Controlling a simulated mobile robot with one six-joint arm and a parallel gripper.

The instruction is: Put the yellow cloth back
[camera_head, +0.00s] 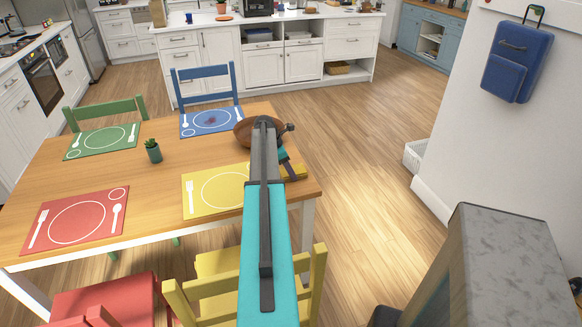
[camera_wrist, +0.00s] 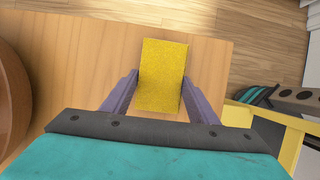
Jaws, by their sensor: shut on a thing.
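The yellow cloth (camera_wrist: 163,62) shows in the wrist view as a flat yellow rectangle between the two purple-grey fingers of my gripper (camera_wrist: 160,88). My gripper is shut on it, above or at the wooden table top; I cannot tell whether the cloth touches the wood. In the head view my arm reaches over the near right corner of the table (camera_head: 150,170). My gripper (camera_head: 290,170) is partly hidden by my arm there, and a yellow patch of the cloth (camera_head: 298,171) shows beside it.
A brown bowl (camera_head: 242,132) stands behind my arm. Yellow (camera_head: 203,192), red (camera_head: 95,217), green (camera_head: 100,142) and blue placemats (camera_head: 195,124) lie around a small plant (camera_head: 153,151). A yellow chair (camera_head: 205,290) stands in front.

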